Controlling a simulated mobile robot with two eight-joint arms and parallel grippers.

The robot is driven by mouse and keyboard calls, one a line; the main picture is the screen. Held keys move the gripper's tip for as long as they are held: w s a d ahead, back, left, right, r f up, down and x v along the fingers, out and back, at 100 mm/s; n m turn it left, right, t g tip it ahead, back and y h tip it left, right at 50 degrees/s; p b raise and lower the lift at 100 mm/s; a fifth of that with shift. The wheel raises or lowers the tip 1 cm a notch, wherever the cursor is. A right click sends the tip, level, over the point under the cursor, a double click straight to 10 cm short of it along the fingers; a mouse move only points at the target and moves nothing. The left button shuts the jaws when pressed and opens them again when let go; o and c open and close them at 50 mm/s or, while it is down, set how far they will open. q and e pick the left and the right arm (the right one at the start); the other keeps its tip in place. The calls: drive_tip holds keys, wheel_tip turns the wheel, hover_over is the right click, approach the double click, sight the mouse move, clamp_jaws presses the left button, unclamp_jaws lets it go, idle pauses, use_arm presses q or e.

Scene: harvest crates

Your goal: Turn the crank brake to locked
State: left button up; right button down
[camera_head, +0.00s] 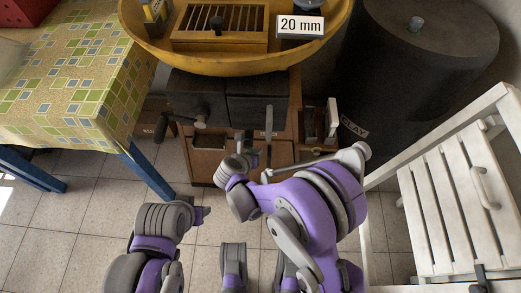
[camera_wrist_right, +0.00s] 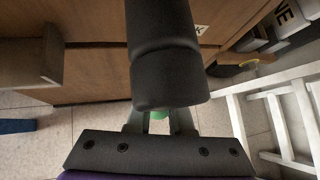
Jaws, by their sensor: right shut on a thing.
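A wooden cabinet (camera_head: 207,162) with a dark grey machine on top stands below the yellow bowl. A grey crank (camera_head: 200,116) with a dark handle (camera_head: 161,127) is on its left front. An upright grey lever (camera_head: 269,121) is at its right front; I cannot tell for certain which part is the brake. My right gripper (camera_head: 250,155) is at the cabinet front, just below and left of this lever. In the right wrist view, a thick dark cylindrical handle (camera_wrist_right: 165,70) fills the middle, and the gripper (camera_wrist_right: 158,122) is shut on it. The fingertips are partly hidden behind it. My left gripper (camera_head: 203,214) is low, away from the cabinet; its jaws are unclear.
The wide yellow bowl (camera_head: 140,42) holds a slatted wooden box (camera_head: 220,28) and a "20 mm" label (camera_head: 301,26). A dark drum (camera_head: 420,75) stands behind right, a white slatted chair (camera_head: 440,190) at right, a cloth-covered table (camera_head: 75,90) at left. Tiled floor is open between.

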drive_tip(key=shift+a+f+m+y, duration=0.1)
drive_tip(key=shift+a+m+y, duration=0.4)
drive_tip(key=shift+a+y, duration=0.3)
drive_tip(key=c, duration=0.8)
unclamp_jaws()
drive_tip(key=p+v, duration=0.2)
drive_tip(key=v, duration=0.8)
drive_tip(key=shift+s+r, duration=0.2)
drive_tip(key=shift+r, duration=0.1)
